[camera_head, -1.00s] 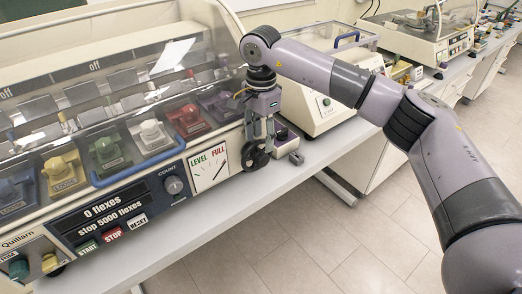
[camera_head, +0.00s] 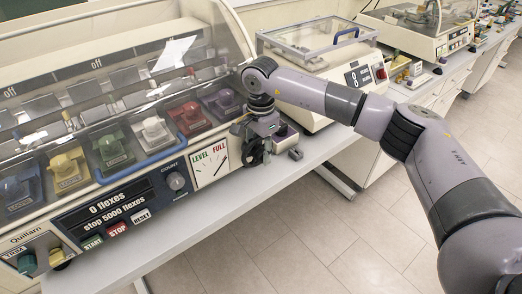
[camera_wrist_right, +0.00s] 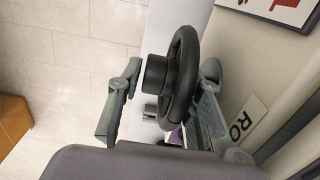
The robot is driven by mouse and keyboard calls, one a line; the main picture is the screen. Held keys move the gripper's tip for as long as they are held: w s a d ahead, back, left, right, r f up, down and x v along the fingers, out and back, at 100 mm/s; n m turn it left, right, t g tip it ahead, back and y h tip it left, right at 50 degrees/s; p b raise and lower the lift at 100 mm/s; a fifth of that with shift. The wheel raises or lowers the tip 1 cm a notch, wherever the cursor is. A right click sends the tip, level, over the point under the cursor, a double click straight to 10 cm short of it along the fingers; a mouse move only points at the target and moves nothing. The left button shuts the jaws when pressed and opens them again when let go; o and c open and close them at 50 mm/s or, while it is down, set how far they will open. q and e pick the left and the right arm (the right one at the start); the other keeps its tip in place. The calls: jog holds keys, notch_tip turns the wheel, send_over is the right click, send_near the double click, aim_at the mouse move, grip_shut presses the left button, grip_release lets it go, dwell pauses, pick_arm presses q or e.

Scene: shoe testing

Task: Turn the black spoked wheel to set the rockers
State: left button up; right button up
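The black wheel (camera_wrist_right: 184,72) with its thick hub shows in the right wrist view, mounted at the machine's side. In the head view the wheel (camera_head: 252,155) is small and partly covered by my right gripper (camera_head: 262,140). In the wrist view my right gripper (camera_wrist_right: 165,80) has its fingers apart, one on each side of the wheel. The left finger stands just off the hub; whether the right finger touches the rim I cannot tell. The flexing machine's gauge (camera_head: 211,164) reads LEVEL and FULL. Its display (camera_head: 104,205) reads 0 flexes. My left gripper is not in view.
Several coloured shoe-holding rockers (camera_head: 107,150) sit under the clear hood. A second machine (camera_head: 318,75) stands behind my arm. The bench front (camera_head: 190,222) is clear.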

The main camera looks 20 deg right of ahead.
jog(key=shift+c, duration=1.3)
jog(key=shift+f, duration=0.1)
jog(key=c, duration=0.3)
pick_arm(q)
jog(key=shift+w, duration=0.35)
pick_arm(e)
jog(key=shift+c, duration=0.2)
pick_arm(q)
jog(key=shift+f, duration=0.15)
